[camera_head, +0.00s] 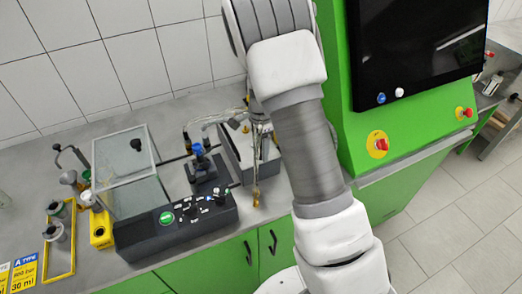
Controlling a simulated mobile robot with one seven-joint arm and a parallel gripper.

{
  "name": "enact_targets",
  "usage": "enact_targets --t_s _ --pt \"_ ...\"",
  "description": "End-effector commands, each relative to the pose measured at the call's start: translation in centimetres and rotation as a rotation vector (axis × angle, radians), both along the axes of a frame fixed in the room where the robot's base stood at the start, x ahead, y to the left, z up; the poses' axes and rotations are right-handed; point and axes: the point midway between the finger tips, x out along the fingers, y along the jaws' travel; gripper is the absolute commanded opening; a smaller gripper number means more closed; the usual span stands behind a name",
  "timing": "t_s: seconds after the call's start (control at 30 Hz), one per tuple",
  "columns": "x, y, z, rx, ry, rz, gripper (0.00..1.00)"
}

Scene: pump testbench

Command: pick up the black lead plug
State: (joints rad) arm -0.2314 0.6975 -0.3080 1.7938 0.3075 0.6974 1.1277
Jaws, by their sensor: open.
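A small dark upright piece that looks like the black lead plug (187,138) stands behind the black control box, left of the grey box. A thin cable seems to run from its top to the right. My gripper (259,131) shows only in part, small and dark, beside my arm and over the grey box. It is open, and I see nothing held in it. It is to the right of the dark plug and apart from it. My arm hides part of the gripper and what lies behind it.
The black control box (176,232) with a green button stands at the bench front. A green cabinet (400,130) with a screen rises at right.

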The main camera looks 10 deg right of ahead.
Motion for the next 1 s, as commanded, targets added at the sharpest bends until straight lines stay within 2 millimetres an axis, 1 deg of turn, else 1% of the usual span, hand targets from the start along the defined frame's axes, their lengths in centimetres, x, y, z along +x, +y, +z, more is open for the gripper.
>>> enact_targets --t_s 0.07,0.1,0.43,0.83,1.0 --pt "0.0 0.0 0.01 0.0 0.0 0.0 0.62" --pt "0.0 0.0 0.02 0.0 0.0 0.0 0.59" --pt "0.01 0.01 0.04 0.0 0.0 0.0 0.0" --pt "0.03 0.02 0.14 0.0 -0.001 0.0 0.0" --pt "0.12 0.05 0.99 0.001 -0.004 0.0 0.0"
